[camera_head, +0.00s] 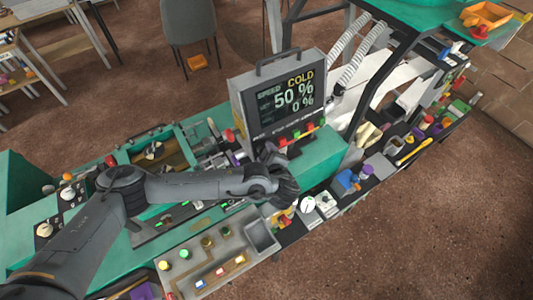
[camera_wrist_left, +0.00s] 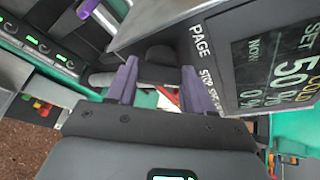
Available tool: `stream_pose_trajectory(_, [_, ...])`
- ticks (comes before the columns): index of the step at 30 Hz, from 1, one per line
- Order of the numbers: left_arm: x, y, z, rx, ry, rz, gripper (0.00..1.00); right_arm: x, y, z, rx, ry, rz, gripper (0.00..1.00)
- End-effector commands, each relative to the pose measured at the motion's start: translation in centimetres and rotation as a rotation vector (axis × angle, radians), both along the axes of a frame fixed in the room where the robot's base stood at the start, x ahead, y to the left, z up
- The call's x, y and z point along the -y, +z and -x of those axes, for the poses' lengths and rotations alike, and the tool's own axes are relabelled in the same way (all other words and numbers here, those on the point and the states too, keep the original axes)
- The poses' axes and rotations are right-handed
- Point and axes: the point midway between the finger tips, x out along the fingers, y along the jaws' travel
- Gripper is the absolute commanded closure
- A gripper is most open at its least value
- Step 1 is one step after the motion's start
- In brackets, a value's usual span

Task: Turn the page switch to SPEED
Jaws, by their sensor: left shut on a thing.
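The display box (camera_head: 278,105) stands upright on the green machine and its screen shows COLD, 50 % and 0 %. In the left wrist view the box's side (camera_wrist_left: 225,60) carries the words PAGE, STOP and a partly hidden word like SPEED. My left gripper (camera_head: 283,178) is right below the box in the head view. The switch's pointer direction cannot be made out. My right gripper is not in view.
A row of coloured knobs (camera_head: 290,137) lies along the box's front base. A grey panel (camera_head: 210,262) with coloured buttons is at the front. White hoses (camera_head: 345,40) and a dark frame rise behind the box at right. A chair (camera_head: 190,22) stands on the brown floor behind.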

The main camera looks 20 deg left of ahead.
Motion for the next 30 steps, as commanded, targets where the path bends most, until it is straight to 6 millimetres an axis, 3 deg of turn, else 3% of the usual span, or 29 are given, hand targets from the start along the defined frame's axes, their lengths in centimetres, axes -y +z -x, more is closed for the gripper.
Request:
stream_pose_trajectory(6, [0.0,0.0,0.0,0.000,0.000,0.000,0.79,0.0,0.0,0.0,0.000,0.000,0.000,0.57])
stream_pose_trajectory(7, [0.0,0.0,0.0,0.000,0.000,0.000,0.44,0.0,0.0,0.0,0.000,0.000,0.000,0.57])
stream_pose_trajectory(11, [0.0,0.0,0.0,0.000,0.000,0.000,0.24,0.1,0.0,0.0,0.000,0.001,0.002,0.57])
stream_pose_trajectory(23, [0.1,0.2,0.1,0.001,-0.001,0.001,0.23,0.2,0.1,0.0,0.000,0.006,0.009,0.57])
stream_pose_trajectory(30, [1.0,1.2,0.6,0.000,-0.009,0.002,0.23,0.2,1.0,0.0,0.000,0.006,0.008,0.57])
